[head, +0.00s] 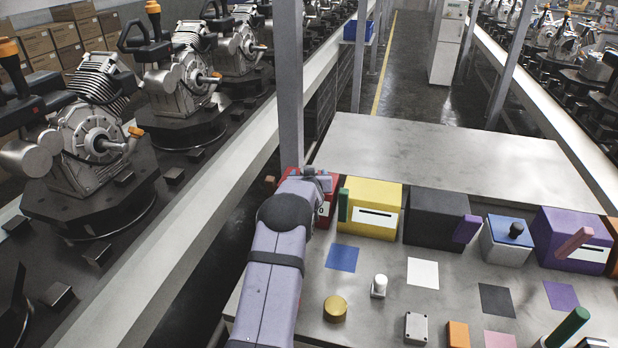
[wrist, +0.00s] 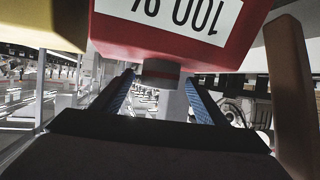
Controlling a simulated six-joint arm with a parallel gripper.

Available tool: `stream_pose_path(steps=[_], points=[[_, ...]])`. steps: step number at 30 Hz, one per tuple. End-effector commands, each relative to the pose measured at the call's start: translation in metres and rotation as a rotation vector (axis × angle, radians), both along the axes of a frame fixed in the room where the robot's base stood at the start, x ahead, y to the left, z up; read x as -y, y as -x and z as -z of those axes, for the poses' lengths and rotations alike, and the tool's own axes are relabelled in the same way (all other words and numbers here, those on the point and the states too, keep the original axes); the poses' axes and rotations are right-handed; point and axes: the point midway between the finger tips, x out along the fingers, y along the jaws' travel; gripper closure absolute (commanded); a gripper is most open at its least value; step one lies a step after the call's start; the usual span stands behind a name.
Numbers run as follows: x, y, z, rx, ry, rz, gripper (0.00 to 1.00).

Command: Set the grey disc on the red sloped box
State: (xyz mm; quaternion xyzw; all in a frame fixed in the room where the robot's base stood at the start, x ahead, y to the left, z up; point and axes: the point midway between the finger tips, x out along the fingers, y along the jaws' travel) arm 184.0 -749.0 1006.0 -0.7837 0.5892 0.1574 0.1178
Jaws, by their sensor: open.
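The red sloped box (head: 326,212) stands at the left end of the row of boxes, partly hidden behind my arm in the head view. In the wrist view the red box (wrist: 200,45) fills the top and its white label reads upside down. A dark grey disc (wrist: 161,70) shows at the box's lower edge in that view and appears to touch it. My gripper (wrist: 158,100) is open, its blue-padded fingers on either side of the disc with gaps. In the head view my gripper is at the red box, and I cannot make out the disc.
A yellow box (head: 372,196) with a green lever stands close right of the red box. A brown piece (wrist: 288,95) stands close on the other side. Black, blue and purple boxes continue the row. The table behind the row (head: 430,150) is clear.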

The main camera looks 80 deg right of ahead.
Motion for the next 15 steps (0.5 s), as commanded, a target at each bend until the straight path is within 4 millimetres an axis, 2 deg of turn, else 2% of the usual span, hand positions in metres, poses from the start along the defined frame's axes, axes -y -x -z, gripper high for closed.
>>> stream_pose_path(steps=[5,15], points=[[-0.009,0.003,-0.004,0.001,0.001,0.001,0.33],[-0.041,0.012,-0.018,0.001,0.004,0.001,0.33]])
